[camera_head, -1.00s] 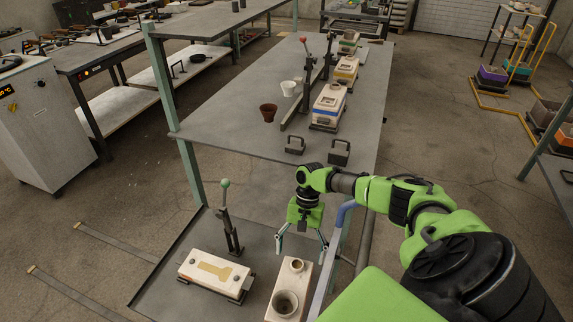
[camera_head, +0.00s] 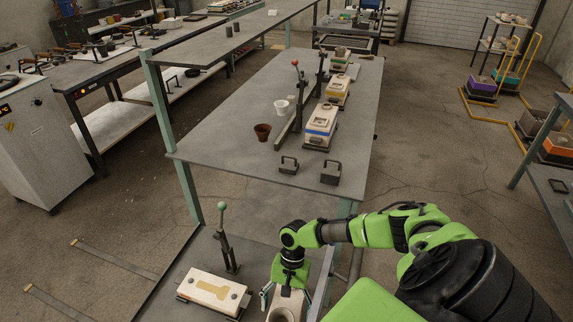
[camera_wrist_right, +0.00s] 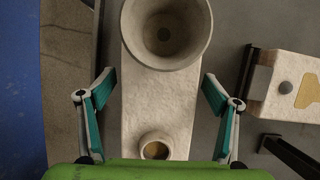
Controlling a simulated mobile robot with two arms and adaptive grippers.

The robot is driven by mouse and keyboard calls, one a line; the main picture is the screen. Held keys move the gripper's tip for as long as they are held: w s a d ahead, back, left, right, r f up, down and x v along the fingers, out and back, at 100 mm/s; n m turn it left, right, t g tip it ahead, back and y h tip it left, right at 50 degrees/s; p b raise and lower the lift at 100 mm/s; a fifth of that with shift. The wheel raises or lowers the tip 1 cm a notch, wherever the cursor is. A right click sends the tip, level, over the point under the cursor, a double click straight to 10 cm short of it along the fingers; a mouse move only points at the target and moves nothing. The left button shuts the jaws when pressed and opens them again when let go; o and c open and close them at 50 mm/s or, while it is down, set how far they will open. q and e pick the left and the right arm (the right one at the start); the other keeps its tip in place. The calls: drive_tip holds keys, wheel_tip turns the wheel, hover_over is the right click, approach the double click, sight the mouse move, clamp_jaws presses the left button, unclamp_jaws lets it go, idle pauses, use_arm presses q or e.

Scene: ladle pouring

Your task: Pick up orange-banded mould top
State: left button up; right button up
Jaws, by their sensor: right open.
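A cream mould top (camera_head: 285,303) with a pouring cup and a smaller hole lies below my right gripper (camera_head: 287,298). In the right wrist view the mould top (camera_wrist_right: 158,105) runs between the two open fingers (camera_wrist_right: 159,85), with a gap on each side. No orange band shows on its visible faces. The gripper is open and empty. The mould half (camera_head: 212,291) with a tan cavity lies to its left on the lower table; its edge also shows in the right wrist view (camera_wrist_right: 285,100). My left gripper is not in view.
A clamp lever with a green knob (camera_head: 222,206) stands behind the mould half. The higher table (camera_head: 230,140) holds a blue-banded mould (camera_head: 319,128), a yellow-banded mould (camera_head: 337,93), a brown cup (camera_head: 262,132), a white cup (camera_head: 281,107) and two dark weights (camera_head: 330,173).

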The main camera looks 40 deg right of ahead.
drive_tip(key=shift+f, duration=0.15)
drive_tip(key=shift+c, duration=0.4)
drive_tip(key=c, duration=2)
drive_tip(key=shift+c, duration=0.2)
drive_tip(key=shift+w+r, duration=0.1)
drive_tip(key=shift+r, duration=0.85)
drive_tip(key=a+r, duration=0.1)
drive_tip(key=r, duration=0.1)
drive_tip(key=s+a+r, duration=0.1)
drive_tip(key=a+r, duration=0.1)
drive_tip(key=r, duration=0.1)
drive_tip(key=a+r, duration=0.1)
drive_tip(key=r, duration=0.1)
drive_tip(key=shift+s+a+r+p, duration=0.15)
drive_tip(key=shift+s+a+p, duration=0.15)
drive_tip(key=shift+s+p, duration=0.1)
drive_tip(key=s+a+r, duration=0.3)
drive_tip(key=a+r, duration=0.1)
drive_tip(key=a, duration=0.4)
drive_tip(key=shift+s+a+b, duration=0.15)
drive_tip(key=shift+a+b, duration=0.1)
drive_tip(key=shift+b, duration=0.05)
